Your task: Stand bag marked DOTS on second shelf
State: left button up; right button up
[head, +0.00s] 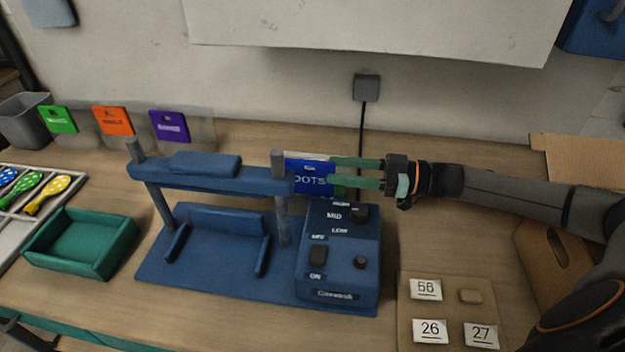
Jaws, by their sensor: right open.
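The blue bag marked DOTS (313,180) stands upright behind the right end of the blue machine's top bar, which hides part of it. My right gripper (333,172) reaches in from the right with its two green fingers apart, one above the other. Its fingertips overlap the right part of the bag in the head view; whether they touch it I cannot tell. My left gripper is out of view. I cannot make out a second shelf.
The blue machine (205,258) with its control box (340,262) fills the middle of the table. Green (58,120), orange (113,121) and purple (170,126) bags stand at the back left. A green tray (82,243) is front left, a cardboard box (545,255) right.

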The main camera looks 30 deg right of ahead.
aim_at(310, 161)
jog(key=x, duration=0.4)
jog(key=r+p+x, duration=0.1)
jog(key=x, duration=0.1)
jog(key=shift+w+d, duration=0.2)
jog(key=shift+w, duration=0.1)
jog(key=shift+w+a+f, duration=0.15)
jog(key=shift+a, duration=0.1)
grip_shut()
dwell(1.0)
